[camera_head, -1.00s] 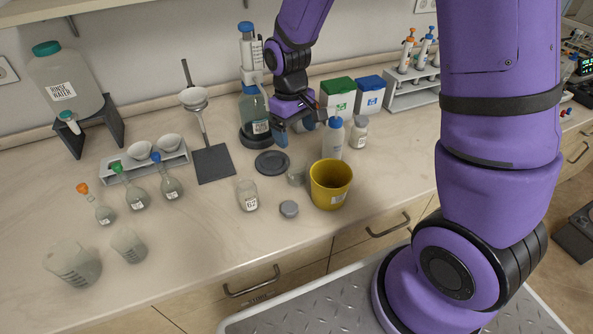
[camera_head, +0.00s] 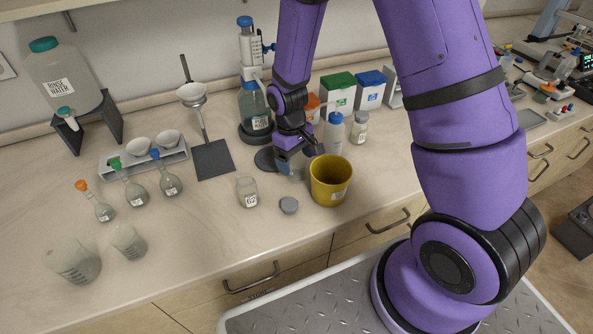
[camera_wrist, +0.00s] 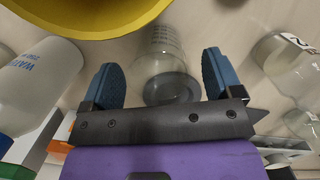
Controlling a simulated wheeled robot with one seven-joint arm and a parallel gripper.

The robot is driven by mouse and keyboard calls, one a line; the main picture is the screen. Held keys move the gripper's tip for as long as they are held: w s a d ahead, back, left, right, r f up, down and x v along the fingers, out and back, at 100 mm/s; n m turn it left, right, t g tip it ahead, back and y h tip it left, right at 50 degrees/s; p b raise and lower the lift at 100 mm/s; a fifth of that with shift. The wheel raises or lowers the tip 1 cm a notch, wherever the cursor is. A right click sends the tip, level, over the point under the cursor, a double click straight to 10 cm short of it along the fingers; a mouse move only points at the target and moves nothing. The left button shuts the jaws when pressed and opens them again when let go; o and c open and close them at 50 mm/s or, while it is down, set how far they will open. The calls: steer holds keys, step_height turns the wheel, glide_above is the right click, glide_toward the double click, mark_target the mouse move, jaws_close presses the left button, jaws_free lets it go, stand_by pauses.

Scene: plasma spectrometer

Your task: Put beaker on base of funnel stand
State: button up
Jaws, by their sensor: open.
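A small clear graduated beaker (camera_wrist: 160,52) shows between the two blue fingers of my gripper (camera_wrist: 161,80) in the wrist view. The fingers are open, one on each side of it, with gaps between. In the head view my gripper (camera_head: 297,158) is over the beaker (camera_head: 297,173) and hides most of it, just left of the yellow bucket. The funnel stand's flat dark base (camera_head: 214,161) lies further left, with nothing standing on it in front of the rod. Its white funnel (camera_head: 192,94) is held above.
The yellow bucket (camera_head: 330,182) is close on the right. A labelled jar (camera_head: 248,192) and grey lid (camera_head: 289,205) are nearby. A dispenser bottle (camera_head: 255,108) stands behind. Flasks (camera_head: 136,198) and two larger beakers (camera_head: 73,264) are to the left.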

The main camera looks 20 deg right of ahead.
steer(key=shift+s+d+f, duration=0.15)
steer(key=shift+f, duration=1.25)
steer(key=c, duration=1.1)
steer(key=shift+r, duration=0.1)
